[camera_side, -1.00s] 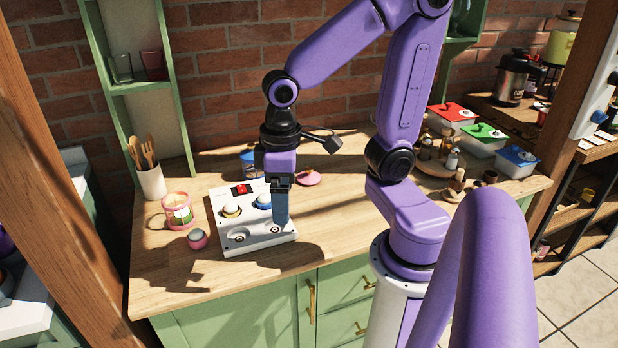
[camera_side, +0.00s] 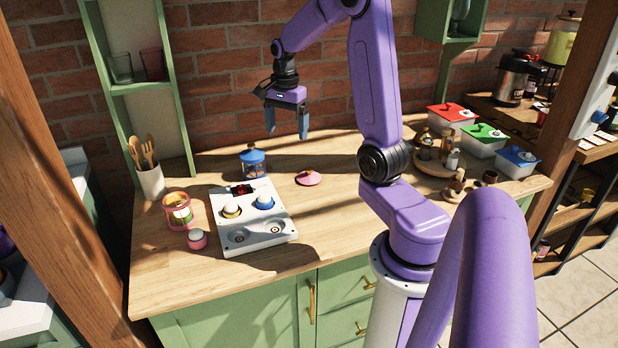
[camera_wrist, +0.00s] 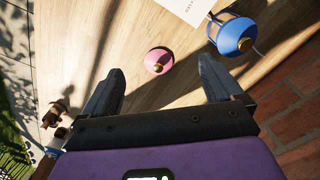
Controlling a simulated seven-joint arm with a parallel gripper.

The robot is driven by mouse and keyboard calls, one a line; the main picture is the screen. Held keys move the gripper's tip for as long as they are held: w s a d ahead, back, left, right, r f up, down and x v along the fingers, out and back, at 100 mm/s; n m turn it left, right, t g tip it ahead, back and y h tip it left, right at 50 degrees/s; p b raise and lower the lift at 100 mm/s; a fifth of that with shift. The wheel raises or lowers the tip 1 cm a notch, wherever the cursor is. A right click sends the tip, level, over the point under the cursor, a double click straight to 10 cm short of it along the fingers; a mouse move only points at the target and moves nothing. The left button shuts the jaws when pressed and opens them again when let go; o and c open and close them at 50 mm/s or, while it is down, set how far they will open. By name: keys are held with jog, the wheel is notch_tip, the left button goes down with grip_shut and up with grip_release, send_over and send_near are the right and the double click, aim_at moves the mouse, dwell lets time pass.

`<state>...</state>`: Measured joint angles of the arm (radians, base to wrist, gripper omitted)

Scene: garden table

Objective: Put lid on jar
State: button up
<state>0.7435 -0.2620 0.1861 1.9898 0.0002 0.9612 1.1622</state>
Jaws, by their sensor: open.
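A pink lid (camera_side: 308,178) with a small knob lies flat on the wooden counter, right of the blue jar. It also shows in the wrist view (camera_wrist: 157,62), ahead of the fingers and roughly between them. A pink-rimmed glass jar (camera_side: 178,210) without a lid stands at the counter's left side. A blue jar (camera_side: 253,162) with its blue lid on stands behind the white box; that lid shows in the wrist view (camera_wrist: 237,37). My gripper (camera_side: 287,134) is open and empty, fingers pointing down, well above the back of the counter.
A white box (camera_side: 268,242) with round wells and two egg-like pieces sits mid-counter. A small pink cup (camera_side: 197,239) stands beside it. A utensil holder (camera_side: 151,181) is at the back left. A round tray (camera_side: 440,168) and lidded containers (camera_side: 484,139) stand right.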

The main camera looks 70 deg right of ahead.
jog(key=s+d+m, duration=0.3)
jog(key=d+m, duration=0.2)
jog(key=d, duration=0.3)
send_over(309, 169)
jog(key=shift+m, duration=0.3)
jog(key=f, duration=1.1)
jog(key=shift+s+d+f, duration=0.15)
jog(key=shift+s+f, duration=0.05)
jog(key=shift+f, duration=0.2)
jog(key=shift+w+d+f, duration=0.1)
jog(key=shift+w+f, duration=0.05)
jog(key=shift+f, duration=1.45)
jog(key=shift+w+f, duration=0.15)
jog(key=shift+f, duration=1.4)
jog(key=c, duration=1.2)
jog(key=shift+s+f, duration=0.1)
jog(key=shift+c, duration=1.3)
jog(key=shift+c, duration=0.2)
